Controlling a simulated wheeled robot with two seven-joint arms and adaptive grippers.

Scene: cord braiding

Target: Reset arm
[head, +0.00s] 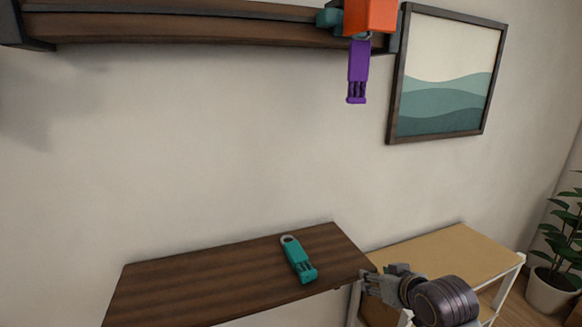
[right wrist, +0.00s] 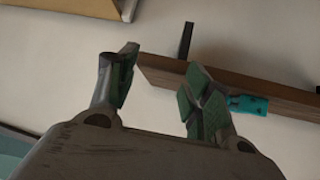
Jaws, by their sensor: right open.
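My right gripper (head: 368,283) is at the right end of the dark wooden shelf (head: 200,285) in the head view. In the right wrist view its two fingers (right wrist: 160,85) are apart with nothing between them. A teal cord piece with a ring end (head: 299,259) lies on the shelf, left of the gripper and apart from it. It also shows in the right wrist view (right wrist: 248,105), partly behind a finger. A purple piece (head: 357,72) hangs below an orange block (head: 370,15) at the upper shelf. My left gripper is in neither view.
A dark wooden beam (head: 180,30) runs along the top of the wall. A framed picture (head: 445,75) hangs at the right. A light-topped table (head: 450,255) stands behind my right arm, with a potted plant (head: 552,285) at the far right. The middle wall area is clear.

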